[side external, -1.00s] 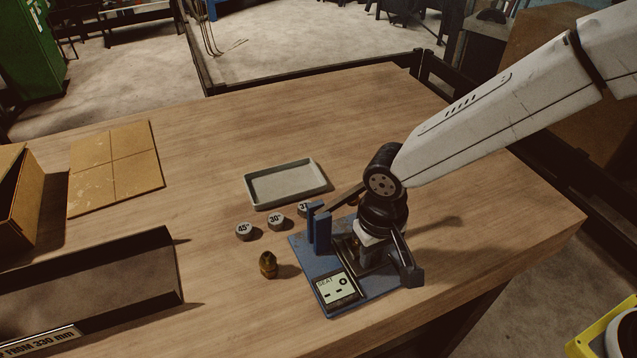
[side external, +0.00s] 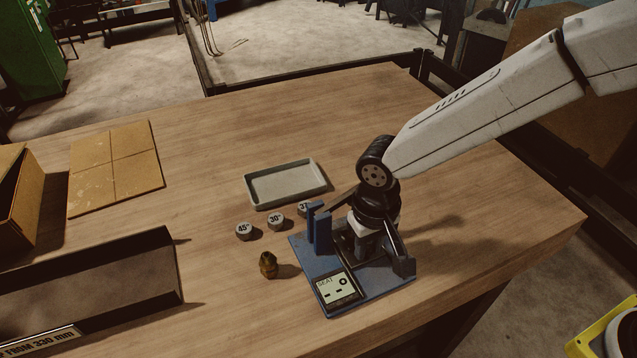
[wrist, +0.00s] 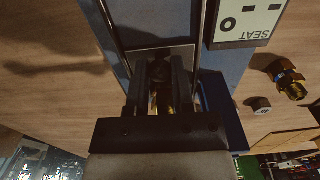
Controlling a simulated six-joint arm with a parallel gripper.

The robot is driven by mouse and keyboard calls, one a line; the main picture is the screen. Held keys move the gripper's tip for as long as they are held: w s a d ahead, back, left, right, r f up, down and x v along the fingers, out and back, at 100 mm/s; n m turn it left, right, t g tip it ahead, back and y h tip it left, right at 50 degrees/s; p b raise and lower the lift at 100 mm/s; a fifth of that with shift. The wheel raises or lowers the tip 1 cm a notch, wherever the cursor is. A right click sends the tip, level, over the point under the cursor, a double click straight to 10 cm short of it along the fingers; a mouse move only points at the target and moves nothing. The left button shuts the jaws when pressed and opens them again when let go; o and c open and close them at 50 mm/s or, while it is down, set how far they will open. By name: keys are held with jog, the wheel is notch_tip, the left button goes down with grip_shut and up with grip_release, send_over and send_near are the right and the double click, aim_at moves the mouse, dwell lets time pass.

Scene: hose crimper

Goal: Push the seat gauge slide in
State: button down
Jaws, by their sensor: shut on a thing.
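The seat gauge is a blue base plate (side external: 385,288) with blue upright posts (side external: 319,232) and a panel marked SEAT (side external: 338,289), which also shows in the wrist view (wrist: 248,22). My gripper (side external: 362,247) is low over the gauge, right of the posts. In the wrist view, its two fingers (wrist: 160,88) are closed on a brass-coloured fitting (wrist: 160,100). A dark flat piece (wrist: 160,53) lies between two rails beyond the fingertips; it appears to be part of the slide. My gripper hides most of the slide in the side view.
A separate brass fitting (side external: 268,265) stands left of the gauge. Several grey pucks marked with angles, including 45° (side external: 244,232), sit behind it. An empty tray (side external: 285,184) lies farther back. A dark trough (side external: 100,285) is at front left. The table's right side is clear.

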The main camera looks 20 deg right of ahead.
jog(key=shift+w, duration=0.65)
grip_release()
jog(key=shift+w+r, duration=0.1)
jog(key=shift+r, duration=0.05)
dwell(0.5)
jog(key=shift+w+r, duration=0.1)
jog(key=shift+r, duration=0.95)
jog(key=shift+s+r, duration=0.2)
jog(key=shift+r, duration=3.1)
